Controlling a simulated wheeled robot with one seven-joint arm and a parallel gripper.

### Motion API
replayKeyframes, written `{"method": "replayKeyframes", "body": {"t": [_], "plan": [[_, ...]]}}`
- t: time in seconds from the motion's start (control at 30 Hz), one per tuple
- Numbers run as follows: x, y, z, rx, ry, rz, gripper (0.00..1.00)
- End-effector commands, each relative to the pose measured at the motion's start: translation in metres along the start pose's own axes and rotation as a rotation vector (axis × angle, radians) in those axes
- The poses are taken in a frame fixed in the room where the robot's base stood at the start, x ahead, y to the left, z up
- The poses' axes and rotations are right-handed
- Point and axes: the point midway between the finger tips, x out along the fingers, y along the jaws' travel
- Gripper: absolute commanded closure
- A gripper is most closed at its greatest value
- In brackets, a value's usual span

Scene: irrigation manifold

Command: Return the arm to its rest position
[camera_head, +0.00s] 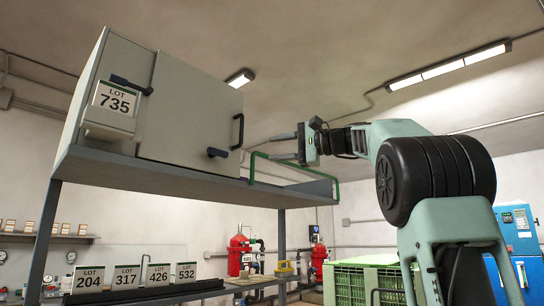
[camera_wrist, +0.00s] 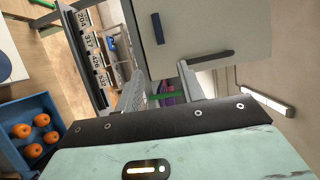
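My gripper (camera_head: 273,148) is raised at shelf height, to the right of the grey cabinet (camera_head: 190,110), with its fingers pointing left. Its two fingers are apart with nothing held between them. In the wrist view the fingers of my gripper (camera_wrist: 165,88) also stand apart, with a green bar (camera_wrist: 163,96) showing in the gap beyond. In the head view the green rail (camera_head: 290,160) at the shelf's right end overlaps the lower finger; I cannot tell whether they touch. My arm (camera_head: 435,170) reaches up and bends left from the right side.
The shelf (camera_head: 190,182) holds the cabinet and a LOT 735 box (camera_head: 112,108). Below stand several LOT boxes (camera_head: 127,276). A green crate (camera_head: 372,272), red tanks (camera_head: 238,252) and a blue machine (camera_head: 517,240) stand beyond. A blue crate (camera_wrist: 62,128) holds oranges.

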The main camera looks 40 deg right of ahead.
Motion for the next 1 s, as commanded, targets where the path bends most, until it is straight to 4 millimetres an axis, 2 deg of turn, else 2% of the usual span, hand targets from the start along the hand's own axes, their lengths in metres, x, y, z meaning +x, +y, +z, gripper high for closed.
{"method": "replayKeyframes", "body": {"t": [0.33,0.47,0.57,0.6,0.73,0.9,1.0], "plan": [[0.003,0.002,0.0,0.003,-0.003,0.004,0.61],[0.032,0.033,0.009,0.028,-0.034,0.064,0.61],[0.07,0.08,0.027,0.046,-0.08,0.159,0.61],[0.087,0.102,0.039,0.048,-0.105,0.206,0.61],[0.129,0.174,0.085,0.025,-0.19,0.364,0.61],[0.16,0.268,0.161,-0.065,-0.329,0.57,0.61],[0.163,0.321,0.211,-0.151,-0.425,0.685,0.61]]}}
